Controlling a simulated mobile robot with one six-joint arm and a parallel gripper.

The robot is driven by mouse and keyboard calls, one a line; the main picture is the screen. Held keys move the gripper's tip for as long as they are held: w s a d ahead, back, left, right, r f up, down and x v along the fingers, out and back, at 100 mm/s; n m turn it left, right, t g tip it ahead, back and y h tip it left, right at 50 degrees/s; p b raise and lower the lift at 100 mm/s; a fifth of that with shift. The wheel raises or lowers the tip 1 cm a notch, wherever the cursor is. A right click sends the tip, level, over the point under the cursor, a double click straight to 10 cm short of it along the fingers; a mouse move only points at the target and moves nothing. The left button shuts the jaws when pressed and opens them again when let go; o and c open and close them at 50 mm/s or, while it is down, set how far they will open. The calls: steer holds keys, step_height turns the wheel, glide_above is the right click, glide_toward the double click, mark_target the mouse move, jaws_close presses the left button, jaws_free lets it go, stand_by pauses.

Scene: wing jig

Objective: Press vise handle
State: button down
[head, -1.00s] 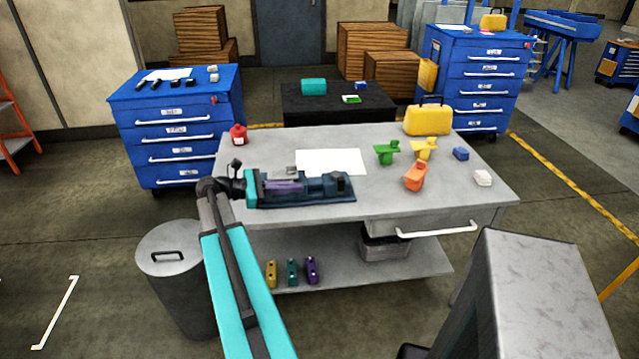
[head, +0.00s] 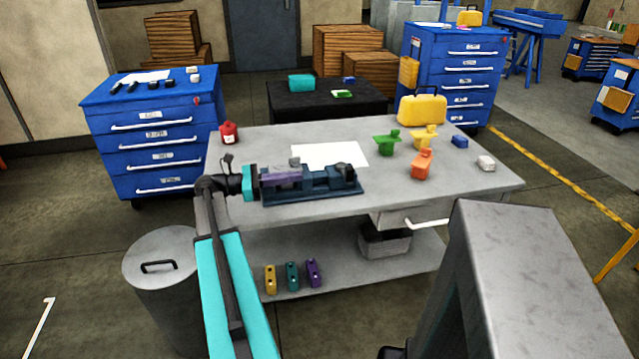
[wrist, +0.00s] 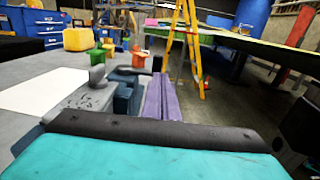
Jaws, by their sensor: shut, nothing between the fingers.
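The dark blue vise (head: 325,187) lies along the near left part of the grey workbench (head: 240,140). It also shows in the wrist view (wrist: 126,100). A light grey part with an upright tab (wrist: 97,76) stands on the vise; it shows in the head view (head: 294,162) too. It may be the handle, but I cannot tell for sure. My gripper (head: 299,177) has a teal body and purple fingers pointing right along the vise. The fingers (wrist: 160,82) are shut together and empty, beside the grey part. Whether they touch the vise is unclear.
A white sheet (head: 330,153) lies behind the vise. Green (head: 386,142), yellow (head: 425,138) and orange (head: 421,165) parts stand to the right. A red container (head: 228,132) is at the back left. A grey bin (head: 160,285) stands left of the bench.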

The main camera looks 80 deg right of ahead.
mark_target(346, 173)
steer(key=shift+w+d+f, duration=0.1)
steer(key=shift+w+f, duration=0.15)
steer(key=shift+f, duration=0.4)
steer(key=shift+w, duration=0.1)
steer(key=p+x, duration=0.1)
steer(key=x, duration=1.3)
